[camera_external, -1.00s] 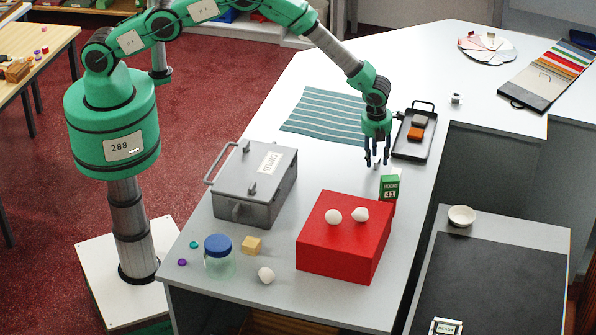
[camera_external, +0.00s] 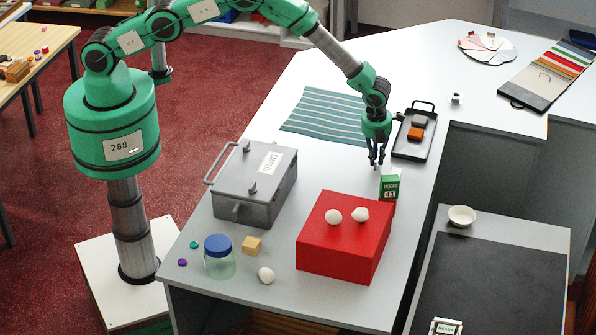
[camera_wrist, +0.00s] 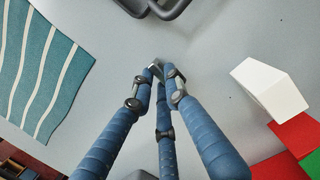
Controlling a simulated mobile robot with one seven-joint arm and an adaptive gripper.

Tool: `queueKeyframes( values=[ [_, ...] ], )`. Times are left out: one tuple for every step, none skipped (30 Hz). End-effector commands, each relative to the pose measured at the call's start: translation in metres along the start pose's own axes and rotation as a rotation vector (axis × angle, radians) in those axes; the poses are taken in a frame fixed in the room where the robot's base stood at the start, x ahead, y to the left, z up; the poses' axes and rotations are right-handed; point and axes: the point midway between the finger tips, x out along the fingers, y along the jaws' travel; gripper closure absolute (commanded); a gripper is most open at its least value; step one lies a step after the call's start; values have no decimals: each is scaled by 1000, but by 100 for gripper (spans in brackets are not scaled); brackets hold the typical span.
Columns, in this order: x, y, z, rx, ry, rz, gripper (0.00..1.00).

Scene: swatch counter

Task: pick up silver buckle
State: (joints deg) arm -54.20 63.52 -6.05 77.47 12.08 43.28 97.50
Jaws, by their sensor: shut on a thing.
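My gripper (camera_external: 376,160) is low over the grey counter, between the striped cloth and the black tray. In the wrist view its three blue fingers (camera_wrist: 160,75) have come together at their tips. A small silvery piece, the silver buckle (camera_wrist: 155,64), shows between the fingertips, mostly hidden by them. The gripper is shut on it. In the external view the buckle is too small and covered to make out. I cannot tell whether it still touches the counter.
A green box marked 41 (camera_external: 389,188) stands close in front of the gripper, by a red block (camera_external: 345,245) bearing two white lumps. A black tray (camera_external: 428,143) lies to the right, a striped cloth (camera_external: 322,115) to the left. A grey metal case (camera_external: 255,185) stands further left.

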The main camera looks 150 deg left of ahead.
Motion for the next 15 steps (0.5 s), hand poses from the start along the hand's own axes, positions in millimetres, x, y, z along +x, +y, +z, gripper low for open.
queueKeyframes(
  values=[
    [0,0,0,0,0,0,96],
    [0,0,0,0,0,0,96],
    [0,0,0,0,0,0,96],
    [0,0,0,0,0,0,96],
    [0,0,0,0,0,0,96],
    [0,0,0,0,0,0,96],
    [0,0,0,0,0,0,96],
    [0,0,0,0,0,0,96],
    [-1,0,0,0,0,0,96],
    [-1,0,0,0,0,0,96],
    [-2,0,0,0,0,0,96],
    [-2,0,0,0,0,0,96],
    [-3,0,1,0,0,0,96],
    [-4,0,1,0,0,0,96],
    [-6,0,1,0,0,0,96]
  ],
)
